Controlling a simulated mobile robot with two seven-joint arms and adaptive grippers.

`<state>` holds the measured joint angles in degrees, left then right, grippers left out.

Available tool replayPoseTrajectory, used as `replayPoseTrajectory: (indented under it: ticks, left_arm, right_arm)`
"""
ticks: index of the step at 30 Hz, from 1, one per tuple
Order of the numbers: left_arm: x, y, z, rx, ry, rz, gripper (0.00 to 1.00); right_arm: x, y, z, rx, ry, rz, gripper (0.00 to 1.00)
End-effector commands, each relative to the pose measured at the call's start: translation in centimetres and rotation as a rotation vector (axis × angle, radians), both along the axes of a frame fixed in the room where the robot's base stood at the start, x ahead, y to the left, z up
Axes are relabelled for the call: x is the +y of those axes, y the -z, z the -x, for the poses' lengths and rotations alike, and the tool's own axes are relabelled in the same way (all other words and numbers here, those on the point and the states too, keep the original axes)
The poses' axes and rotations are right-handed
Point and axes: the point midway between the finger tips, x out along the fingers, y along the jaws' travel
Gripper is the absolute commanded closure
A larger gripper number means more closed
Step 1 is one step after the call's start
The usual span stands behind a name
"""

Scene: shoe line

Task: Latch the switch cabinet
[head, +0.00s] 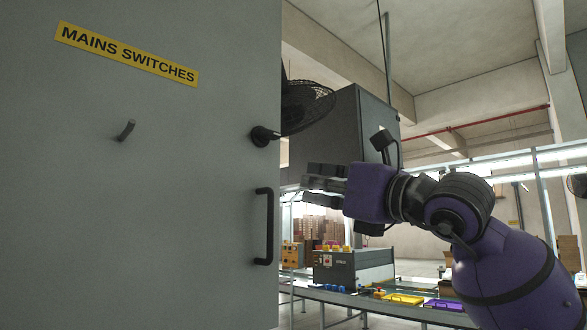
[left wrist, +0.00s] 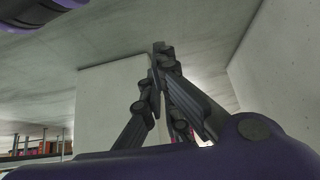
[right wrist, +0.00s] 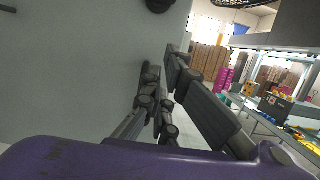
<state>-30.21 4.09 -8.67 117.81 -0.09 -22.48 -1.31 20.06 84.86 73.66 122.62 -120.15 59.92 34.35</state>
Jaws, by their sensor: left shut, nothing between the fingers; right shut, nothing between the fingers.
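The grey switch cabinet (head: 150,220) fills the left of the head view, its front bearing a yellow "MAINS SWITCHES" label (head: 126,53). Near its right edge are a black latch knob (head: 264,136) and, below it, a black pull handle (head: 264,226). A small grey peg (head: 125,130) sticks out further left. I cannot tell whether the door is fully closed. My right gripper (head: 312,178) is shut and empty, right of the handle and below the knob; it also shows in the right wrist view (right wrist: 172,62). My left gripper (left wrist: 162,52) is shut and empty, outside the head view.
A dark grey box-like machine (head: 345,125) and a black fan (head: 305,105) stand behind the cabinet's right edge. Beyond my right arm runs a conveyor line (head: 400,308) with a grey machine (head: 352,268) and yellow and purple trays. Space around my right gripper looks clear.

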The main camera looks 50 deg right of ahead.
Motion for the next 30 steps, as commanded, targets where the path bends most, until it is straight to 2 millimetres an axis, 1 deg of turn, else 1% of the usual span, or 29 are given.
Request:
replayPoseTrajectory:
  ticks: [5,10,14,15,16,18,21,25,30]
  left_arm:
    - [0.1,-0.3,0.4,0.007,-0.002,-0.001,1.00]
    - [0.2,-0.6,0.7,0.010,-0.006,-0.003,1.00]
    - [0.3,-1.1,0.5,0.005,-0.006,-0.003,1.00]
    - [0.3,-1.4,0.3,0.001,-0.006,-0.003,1.00]
    - [0.3,-1.8,0.1,-0.004,-0.006,-0.004,1.00]
    - [0.3,-2.4,-0.2,-0.011,-0.008,-0.003,1.00]
    - [0.3,-3.1,-0.6,-0.022,-0.010,-0.001,1.00]
    - [0.4,-3.3,-0.6,-0.023,-0.010,0.000,1.00]
    - [0.4,-2.9,-0.3,-0.015,-0.011,-0.001,1.00]
  right_arm:
    - [-0.1,-0.7,-2.7,0.004,0.001,0.004,1.00]
    - [-0.3,-1.6,-6.4,0.005,0.002,0.003,1.00]
    - [-0.4,-2.3,-9.0,0.004,0.002,0.004,1.00]
    - [-0.4,-2.8,-9.4,0.002,0.000,0.006,1.00]
    - [-0.4,-3.7,-9.1,-0.002,0.000,0.004,1.00]
    - [-0.4,-4.8,-9.0,-0.003,0.000,0.004,1.00]
    - [-0.4,-5.7,-9.1,-0.001,0.000,0.002,1.00]
    - [-0.4,-6.3,-9.1,0.000,-0.002,0.001,1.00]
    - [-0.4,-6.3,-9.2,0.002,-0.002,0.001,1.00]
